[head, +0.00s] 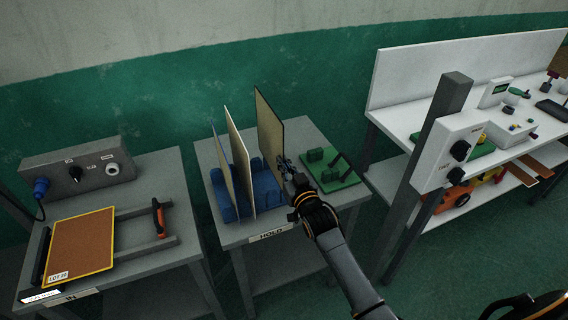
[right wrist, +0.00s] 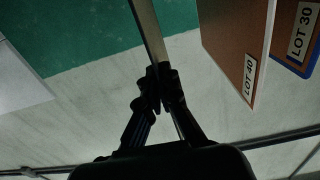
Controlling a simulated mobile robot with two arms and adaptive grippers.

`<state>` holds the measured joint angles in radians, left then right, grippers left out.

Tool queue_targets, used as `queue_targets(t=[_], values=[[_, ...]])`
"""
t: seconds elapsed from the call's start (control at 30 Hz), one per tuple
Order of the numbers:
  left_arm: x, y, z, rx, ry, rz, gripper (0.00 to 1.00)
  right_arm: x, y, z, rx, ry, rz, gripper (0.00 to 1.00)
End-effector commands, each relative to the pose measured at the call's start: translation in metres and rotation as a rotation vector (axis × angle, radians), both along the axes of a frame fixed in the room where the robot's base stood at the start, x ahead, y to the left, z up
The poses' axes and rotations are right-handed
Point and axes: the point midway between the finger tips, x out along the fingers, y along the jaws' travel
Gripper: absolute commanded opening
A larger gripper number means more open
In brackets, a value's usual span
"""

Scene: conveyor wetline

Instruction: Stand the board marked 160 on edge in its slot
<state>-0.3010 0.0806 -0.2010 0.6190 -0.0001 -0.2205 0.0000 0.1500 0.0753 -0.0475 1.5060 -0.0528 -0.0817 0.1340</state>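My right gripper (head: 287,166) is shut on the near edge of a thin tan board (head: 269,128), which stands upright over the right part of the blue slotted rack (head: 222,205). The right wrist view shows the fingers (right wrist: 160,88) closed on this board's edge (right wrist: 149,32). No marking shows on it, so I cannot tell if it is the 160 board. Its lower edge is hidden, so I cannot tell if it is seated in a slot. Two other boards stand in the rack to its left; the right wrist view shows labels LOT 40 (right wrist: 249,78) and LOT 30 (right wrist: 302,30). My left gripper is out of view.
The rack is on a grey table marked HOLD (head: 271,234), beside a green fixture (head: 331,170). On the left table, an orange-brown board (head: 80,240) with a small LOT label lies flat near a grey control box (head: 80,170). A dark post with a switch box (head: 450,152) stands right.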

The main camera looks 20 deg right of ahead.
Motion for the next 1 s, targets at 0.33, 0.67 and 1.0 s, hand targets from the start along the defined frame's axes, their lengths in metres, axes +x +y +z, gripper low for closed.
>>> queue_targets(t=[0.33, 0.67, 1.0], values=[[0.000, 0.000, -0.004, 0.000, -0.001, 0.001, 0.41, 0.000, 0.000, -0.003, 0.000, -0.004, 0.000, 0.00], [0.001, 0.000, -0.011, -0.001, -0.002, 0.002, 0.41, 0.000, 0.000, -0.012, 0.000, -0.004, 0.000, 0.00], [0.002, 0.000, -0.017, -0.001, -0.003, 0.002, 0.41, 0.000, 0.000, -0.021, 0.000, -0.004, 0.000, 0.00]])
